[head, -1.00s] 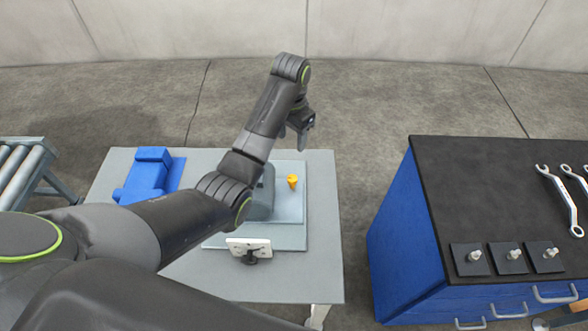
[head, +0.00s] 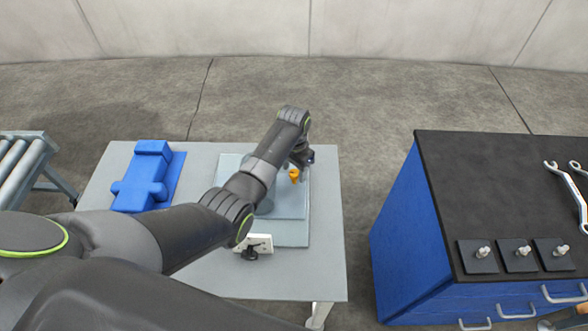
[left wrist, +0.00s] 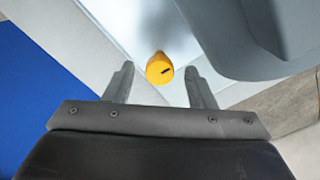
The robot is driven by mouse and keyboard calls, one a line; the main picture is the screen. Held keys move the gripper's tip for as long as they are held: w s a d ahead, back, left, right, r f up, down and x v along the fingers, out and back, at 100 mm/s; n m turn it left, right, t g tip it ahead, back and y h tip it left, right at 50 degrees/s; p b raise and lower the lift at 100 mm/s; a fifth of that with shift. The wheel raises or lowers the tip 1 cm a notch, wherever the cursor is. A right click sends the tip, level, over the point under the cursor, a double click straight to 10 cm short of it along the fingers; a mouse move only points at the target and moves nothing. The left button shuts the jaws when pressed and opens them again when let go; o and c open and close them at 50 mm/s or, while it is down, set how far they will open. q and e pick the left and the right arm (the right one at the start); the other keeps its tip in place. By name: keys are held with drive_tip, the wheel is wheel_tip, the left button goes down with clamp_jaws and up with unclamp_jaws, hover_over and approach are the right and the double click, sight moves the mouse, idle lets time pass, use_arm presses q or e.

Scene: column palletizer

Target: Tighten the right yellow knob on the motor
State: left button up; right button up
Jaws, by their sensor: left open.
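The yellow knob (head: 294,175) stands on the light grey-blue base plate (head: 291,206) of the motor. The grey motor body (head: 266,201) is largely hidden behind my left arm. My left gripper (head: 303,158) is over the plate beside the knob. In the left wrist view the knob (left wrist: 159,68) shows between and just beyond the fingertips of the open gripper (left wrist: 160,80), with a gap on both sides. The knob has a dark slot mark on its end. A second knob is not visible. My right gripper is not in view.
The motor's plate lies on a grey table (head: 325,250). A blue cabinet (head: 400,235) with wrenches (head: 572,195) on top stands to the right, across a floor gap.

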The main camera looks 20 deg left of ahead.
use_arm(q)
drive_tip(key=shift+f, duration=0.3)
drive_tip(key=shift+c, duration=0.2)
drive_tip(key=c, duration=0.9)
